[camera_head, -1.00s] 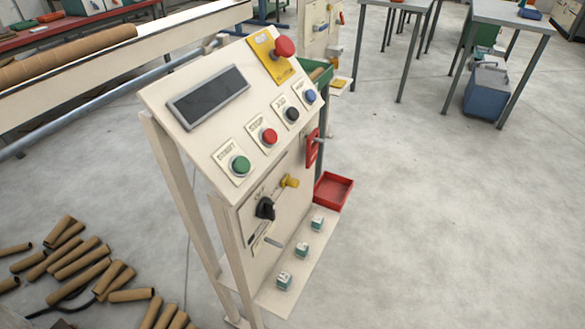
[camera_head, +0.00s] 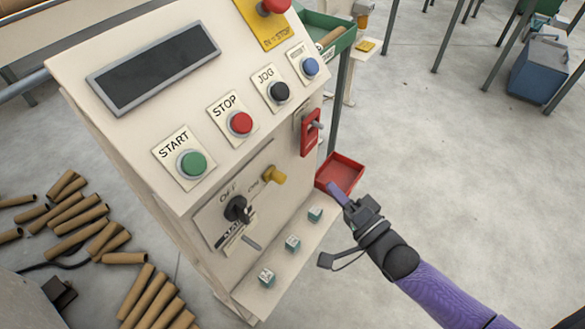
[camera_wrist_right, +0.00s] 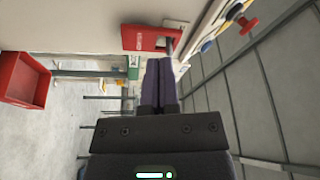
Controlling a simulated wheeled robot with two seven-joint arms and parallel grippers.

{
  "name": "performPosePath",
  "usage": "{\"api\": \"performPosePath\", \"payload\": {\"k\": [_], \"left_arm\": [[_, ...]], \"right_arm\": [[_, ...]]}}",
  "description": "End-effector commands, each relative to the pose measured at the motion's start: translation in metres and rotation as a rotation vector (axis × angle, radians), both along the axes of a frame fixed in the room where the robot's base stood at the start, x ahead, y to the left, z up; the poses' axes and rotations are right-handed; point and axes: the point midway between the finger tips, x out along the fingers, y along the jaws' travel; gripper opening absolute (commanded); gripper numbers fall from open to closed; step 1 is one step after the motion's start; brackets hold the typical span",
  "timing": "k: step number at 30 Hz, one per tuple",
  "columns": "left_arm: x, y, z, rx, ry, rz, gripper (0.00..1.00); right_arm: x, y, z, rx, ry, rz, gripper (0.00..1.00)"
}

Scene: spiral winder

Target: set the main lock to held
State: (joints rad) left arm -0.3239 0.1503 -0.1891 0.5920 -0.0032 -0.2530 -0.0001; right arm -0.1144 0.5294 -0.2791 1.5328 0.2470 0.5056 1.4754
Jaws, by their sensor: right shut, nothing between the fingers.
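The cream control cabinet (camera_head: 300,185) has a black rotary switch (camera_head: 237,209) marked OFF and ON on its front, with a yellow part (camera_head: 274,175) beside it. A grey lever or pin (camera_head: 252,242) sticks out below the switch. A red lock bracket (camera_head: 311,132) with a grey pin sits higher on the right part of the front; it also shows in the right wrist view (camera_wrist_right: 143,38). I cannot tell which part is the main lock. My right gripper (camera_head: 337,192) is shut and empty, below and right of the red bracket, apart from it. My left gripper is out of view.
A red open tray (camera_head: 357,185) is behind my right gripper. Several small labelled teal-and-white blocks (camera_head: 292,243) stand on the cabinet's lower ledge. Green, red, black and blue buttons and a red mushroom button (camera_head: 274,5) are on the sloped panel. Cardboard tubes (camera_head: 85,218) lie at left.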

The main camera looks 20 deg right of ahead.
Motion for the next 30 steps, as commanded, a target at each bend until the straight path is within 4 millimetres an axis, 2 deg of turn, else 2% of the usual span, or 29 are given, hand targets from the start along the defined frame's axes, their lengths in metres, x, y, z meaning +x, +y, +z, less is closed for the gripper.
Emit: {"api": "performPosePath", "payload": {"k": [5,15,18,24,30], "left_arm": [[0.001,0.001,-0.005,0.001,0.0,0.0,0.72],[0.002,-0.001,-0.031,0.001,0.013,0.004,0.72],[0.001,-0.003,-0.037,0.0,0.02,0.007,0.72],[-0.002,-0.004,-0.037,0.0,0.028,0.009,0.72],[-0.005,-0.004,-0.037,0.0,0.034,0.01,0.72]], "right_arm": [[0.012,0.004,0.0,0.001,-0.001,-0.002,0.0],[0.08,0.028,0.004,0.0,0.001,-0.001,0.0],[0.095,0.037,0.005,-0.001,0.003,-0.001,0.0],[0.075,0.058,-0.002,0.0,0.004,-0.001,0.0],[0.07,0.064,-0.003,-0.003,0.002,-0.001,0.0]]}}
